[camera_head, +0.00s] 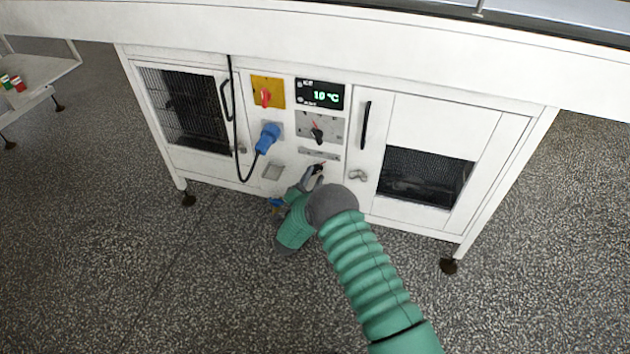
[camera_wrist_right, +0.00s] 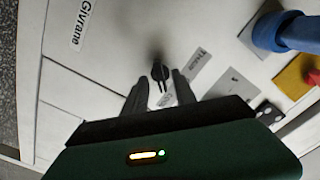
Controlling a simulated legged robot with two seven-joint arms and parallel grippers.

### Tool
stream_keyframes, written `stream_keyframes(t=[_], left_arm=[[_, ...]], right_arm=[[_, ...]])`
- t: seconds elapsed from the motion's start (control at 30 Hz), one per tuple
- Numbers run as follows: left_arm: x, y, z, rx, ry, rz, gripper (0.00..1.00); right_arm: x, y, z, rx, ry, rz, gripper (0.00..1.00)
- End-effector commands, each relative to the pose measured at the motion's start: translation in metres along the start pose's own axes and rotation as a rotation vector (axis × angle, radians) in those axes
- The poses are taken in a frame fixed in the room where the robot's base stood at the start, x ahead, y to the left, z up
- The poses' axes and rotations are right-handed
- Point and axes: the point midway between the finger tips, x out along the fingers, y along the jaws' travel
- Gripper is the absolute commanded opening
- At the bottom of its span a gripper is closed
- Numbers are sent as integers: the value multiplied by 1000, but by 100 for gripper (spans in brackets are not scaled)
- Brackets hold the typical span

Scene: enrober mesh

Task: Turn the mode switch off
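A small black rotary switch (camera_wrist_right: 160,72) sits on the white panel and lies between the fingertips of my right gripper (camera_wrist_right: 160,80) in the right wrist view. The two fingers stand apart, one on each side of it. I cannot tell whether they touch it. In the head view the right gripper (camera_head: 314,176) is at the lower part of the control panel and partly covers this switch (camera_head: 319,168). Its lettering is too small to read. Above it is another black knob with a red pointer (camera_head: 317,134) on a grey plate. My left gripper is not in view.
A red switch (camera_head: 266,97) on a yellow plate, a lit display (camera_head: 320,95) and a blue plug (camera_head: 267,138) with a black cable are close by. Mesh-window doors (camera_head: 425,178) with handles flank the panel. A worktop edge overhangs above.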

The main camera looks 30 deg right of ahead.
Motion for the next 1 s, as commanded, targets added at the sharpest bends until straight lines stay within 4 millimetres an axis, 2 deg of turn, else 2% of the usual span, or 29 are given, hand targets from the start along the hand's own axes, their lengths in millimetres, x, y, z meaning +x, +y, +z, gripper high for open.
stream_keyframes(t=[0.03,0.13,0.4,0.67,1.0], left_arm=[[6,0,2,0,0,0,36],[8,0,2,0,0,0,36],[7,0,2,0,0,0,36],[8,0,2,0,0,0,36],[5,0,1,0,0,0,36]], right_arm=[[7,2,2,2,2,0,33],[15,0,1,1,0,0,33],[17,-1,-1,0,-1,0,33],[17,0,0,0,-1,0,0],[16,0,0,-24,-2,1,0]])
